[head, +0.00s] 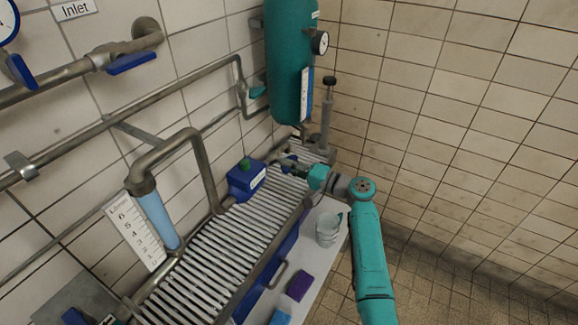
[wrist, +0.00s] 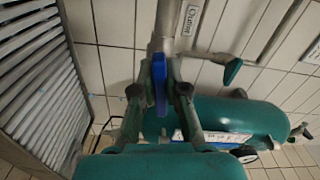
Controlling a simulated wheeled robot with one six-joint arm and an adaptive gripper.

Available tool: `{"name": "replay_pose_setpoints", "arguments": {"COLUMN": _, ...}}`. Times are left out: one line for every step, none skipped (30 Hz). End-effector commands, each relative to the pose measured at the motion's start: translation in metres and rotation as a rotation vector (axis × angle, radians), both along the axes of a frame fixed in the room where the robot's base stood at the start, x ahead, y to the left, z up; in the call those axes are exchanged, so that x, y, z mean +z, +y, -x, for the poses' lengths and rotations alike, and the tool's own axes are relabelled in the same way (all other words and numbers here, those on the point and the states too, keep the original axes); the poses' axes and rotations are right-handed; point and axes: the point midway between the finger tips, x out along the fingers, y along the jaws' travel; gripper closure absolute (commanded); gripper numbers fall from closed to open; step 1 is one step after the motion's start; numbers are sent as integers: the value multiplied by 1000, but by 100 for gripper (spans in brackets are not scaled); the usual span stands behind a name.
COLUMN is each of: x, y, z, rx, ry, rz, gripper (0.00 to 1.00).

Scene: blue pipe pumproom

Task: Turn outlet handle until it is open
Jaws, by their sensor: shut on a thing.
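The blue outlet handle (wrist: 160,88) is upright in the middle of the wrist view, below the grey pipe (wrist: 168,28) beside the "Outlet" label (wrist: 190,18). My gripper (wrist: 159,78) is shut on the handle, with one dark finger on each side. In the wrist view the handle looks roughly in line with the pipe; its exact angle is hard to tell. In the head view my gripper (head: 294,167) reaches low to the wall beyond the blue box, and it mostly hides the handle.
A teal tank (head: 289,60) with a gauge (head: 320,42) hangs above my gripper. A blue box with a green button (head: 246,180) stands on the slatted grate (head: 220,250). A glass jug (head: 328,229) and a purple sponge (head: 300,286) lie on the light bench nearby.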

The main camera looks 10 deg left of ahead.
Motion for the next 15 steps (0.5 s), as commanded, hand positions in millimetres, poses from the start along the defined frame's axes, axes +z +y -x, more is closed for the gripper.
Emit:
{"name": "replay_pose_setpoints", "arguments": {"x": -3, "y": -1, "z": 1, "rx": 0, "ry": 3, "rz": 2, "gripper": 100}}
{"name": "replay_pose_setpoints", "arguments": {"x": -3, "y": -1, "z": 1, "rx": 0, "ry": 2, "rz": 3, "gripper": 100}}
{"name": "replay_pose_setpoints", "arguments": {"x": -3, "y": 0, "z": 1, "rx": 0, "ry": 2, "rz": 3, "gripper": 100}}
{"name": "replay_pose_setpoints", "arguments": {"x": -3, "y": 0, "z": 1, "rx": 0, "ry": 3, "rz": 2, "gripper": 100}}
{"name": "replay_pose_setpoints", "arguments": {"x": -3, "y": -1, "z": 1, "rx": 0, "ry": 3, "rz": 2, "gripper": 100}}
{"name": "replay_pose_setpoints", "arguments": {"x": -3, "y": 0, "z": 1, "rx": 0, "ry": 3, "rz": 2, "gripper": 100}}
{"name": "replay_pose_setpoints", "arguments": {"x": -3, "y": 0, "z": 1, "rx": 0, "ry": 3, "rz": 2, "gripper": 100}}
{"name": "replay_pose_setpoints", "arguments": {"x": -3, "y": 0, "z": 1, "rx": 0, "ry": 3, "rz": 2, "gripper": 100}}
{"name": "replay_pose_setpoints", "arguments": {"x": -3, "y": 0, "z": 1, "rx": 0, "ry": 3, "rz": 2, "gripper": 100}}
{"name": "replay_pose_setpoints", "arguments": {"x": -3, "y": 0, "z": 1, "rx": 0, "ry": 4, "rz": 2, "gripper": 83}}
{"name": "replay_pose_setpoints", "arguments": {"x": -3, "y": 0, "z": 1, "rx": 0, "ry": 4, "rz": 2, "gripper": 75}}
{"name": "replay_pose_setpoints", "arguments": {"x": -2, "y": 0, "z": 1, "rx": 0, "ry": 3, "rz": 2, "gripper": 65}}
{"name": "replay_pose_setpoints", "arguments": {"x": -2, "y": 0, "z": 1, "rx": 1, "ry": 3, "rz": 1, "gripper": 62}}
{"name": "replay_pose_setpoints", "arguments": {"x": -2, "y": 0, "z": 1, "rx": 1, "ry": 3, "rz": 1, "gripper": 62}}
{"name": "replay_pose_setpoints", "arguments": {"x": -2, "y": 0, "z": 1, "rx": 1, "ry": 3, "rz": 1, "gripper": 62}}
